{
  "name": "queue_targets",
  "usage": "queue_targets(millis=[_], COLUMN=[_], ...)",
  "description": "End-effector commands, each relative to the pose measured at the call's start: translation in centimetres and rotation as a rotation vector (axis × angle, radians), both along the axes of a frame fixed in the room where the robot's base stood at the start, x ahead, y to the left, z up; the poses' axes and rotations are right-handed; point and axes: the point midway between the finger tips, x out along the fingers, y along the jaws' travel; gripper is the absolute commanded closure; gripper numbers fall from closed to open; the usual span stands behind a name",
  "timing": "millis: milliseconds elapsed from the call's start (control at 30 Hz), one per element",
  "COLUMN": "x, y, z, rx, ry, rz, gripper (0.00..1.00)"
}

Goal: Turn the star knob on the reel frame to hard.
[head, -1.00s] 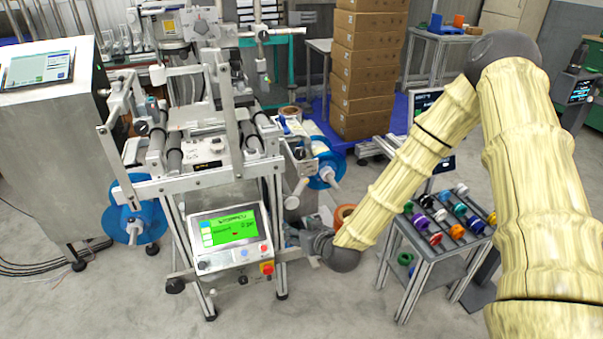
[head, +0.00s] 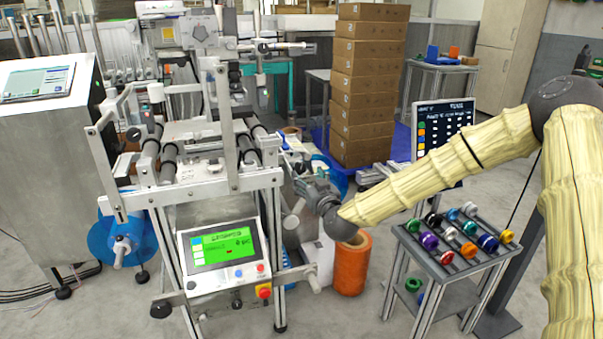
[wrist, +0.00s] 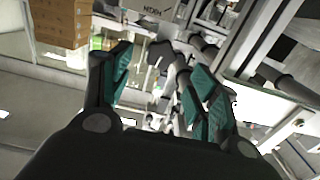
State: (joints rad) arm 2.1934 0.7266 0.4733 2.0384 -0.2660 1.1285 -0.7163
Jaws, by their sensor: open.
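The reel frame (head: 228,188) is the metal machine with rollers, left of centre in the head view. A blue reel (head: 122,240) hangs at its left, and another blue reel (head: 334,178) shows partly behind my gripper. Dark round knobs (head: 134,134) sit on the frame, but I cannot tell which part is the star knob or read a hard mark. My gripper (head: 296,165) is at the frame's right side, pointing up and left. In the wrist view my gripper (wrist: 162,75) has its teal-padded fingers apart, with nothing seen between them. Frame bars and rollers (wrist: 272,80) lie beyond and right of the fingers.
A control panel (head: 222,249) with a green screen is on the frame's front. An orange cylinder (head: 351,266) stands below my forearm. A cart (head: 445,268) with several coloured spools is at right. Stacked cartons (head: 370,85) and a dark monitor (head: 443,120) stand behind.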

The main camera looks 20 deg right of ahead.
Motion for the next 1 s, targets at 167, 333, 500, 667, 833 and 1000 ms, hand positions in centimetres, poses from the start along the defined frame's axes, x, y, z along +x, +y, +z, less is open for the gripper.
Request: queue_targets(millis=[167,333,500,667,833,1000], x=[3.0,5.1,6.2,6.5,6.5,6.5], y=[0.1,0.2,0.2,0.3,0.3,0.3], z=[-0.2,-0.2,-0.1,-0.1,-0.1,-0.1], rx=[-0.001,-0.001,-0.001,0.000,0.000,0.000], ry=[0.000,0.000,0.001,0.002,0.002,0.002], rz=[0.000,0.000,0.001,0.001,0.001,0.001], gripper=[0.39,0.39,0.39,0.39,0.39,0.67])
